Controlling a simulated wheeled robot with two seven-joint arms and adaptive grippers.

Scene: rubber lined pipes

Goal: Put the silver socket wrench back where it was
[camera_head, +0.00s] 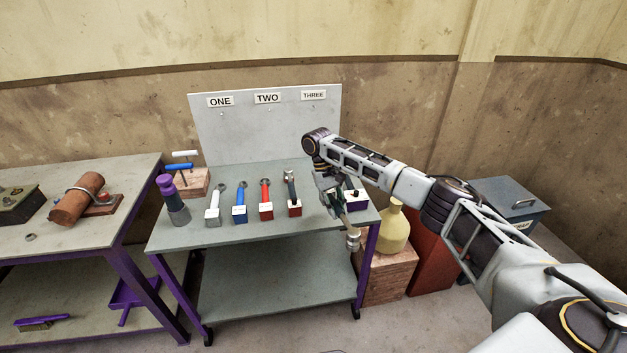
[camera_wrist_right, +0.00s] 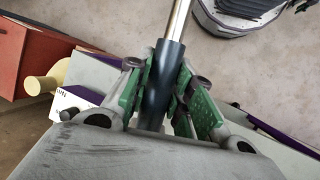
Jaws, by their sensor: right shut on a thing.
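The silver socket wrench (camera_head: 353,239) is in my right gripper (camera_head: 336,203), near the front right edge of the grey tool table (camera_head: 300,237). Its silver end hangs down past the table edge. In the right wrist view my gripper (camera_wrist_right: 168,98) is shut around the wrench's dark handle (camera_wrist_right: 158,85), with the silver shaft (camera_wrist_right: 179,18) running upward out of view. My left gripper is not in view.
A backboard (camera_head: 265,130) labelled ONE, TWO, THREE stands behind. A yellow jug (camera_head: 394,232) stands right of the table; a second bench (camera_head: 75,225) is left.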

